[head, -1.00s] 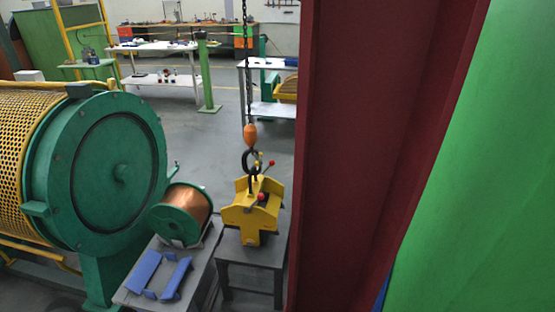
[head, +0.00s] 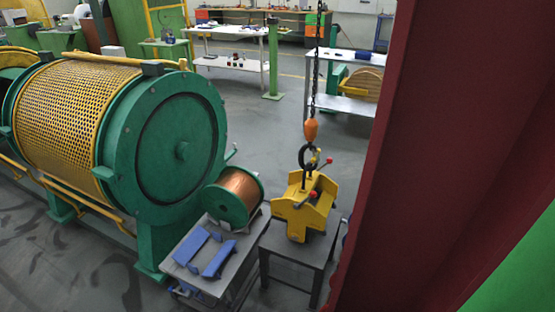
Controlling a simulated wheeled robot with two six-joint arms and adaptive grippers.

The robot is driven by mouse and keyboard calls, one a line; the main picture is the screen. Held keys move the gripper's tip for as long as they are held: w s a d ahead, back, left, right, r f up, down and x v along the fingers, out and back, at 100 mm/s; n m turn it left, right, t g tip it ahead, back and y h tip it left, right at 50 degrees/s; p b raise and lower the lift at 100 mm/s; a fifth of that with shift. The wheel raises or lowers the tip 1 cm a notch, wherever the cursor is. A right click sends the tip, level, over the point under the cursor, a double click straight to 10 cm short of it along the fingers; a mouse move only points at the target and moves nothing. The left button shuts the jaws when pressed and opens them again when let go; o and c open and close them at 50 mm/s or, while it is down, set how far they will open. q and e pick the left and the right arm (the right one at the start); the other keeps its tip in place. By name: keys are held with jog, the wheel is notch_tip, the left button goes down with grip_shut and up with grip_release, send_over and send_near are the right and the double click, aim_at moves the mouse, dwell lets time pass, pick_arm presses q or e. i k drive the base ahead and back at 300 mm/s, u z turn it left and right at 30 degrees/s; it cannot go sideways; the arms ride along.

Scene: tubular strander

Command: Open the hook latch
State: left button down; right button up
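A yellow lifting device (head: 298,214) with red-knobbed levers stands on a small dark table. A dark ring or shackle (head: 308,157) joins its top to an orange hook block (head: 311,130), which hangs on a chain (head: 315,70). I cannot pick out the hook latch for certain at this size. Neither of my grippers shows in the head view.
A green strander with a yellow mesh guard (head: 75,105) stands at the left. A copper wire spool (head: 238,192) and blue brackets (head: 215,255) are on a grey table beside the yellow device. A dark red column (head: 450,150) fills the right. Grey floor is open behind.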

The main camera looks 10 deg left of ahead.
aim_at(317, 158)
jog(key=u, duration=0.05)
jog(key=k, duration=0.5)
jog(key=u, duration=1.7)
jog(key=i, duration=1.45)
jog(key=z, duration=3.55)
jog(key=i, duration=0.5)
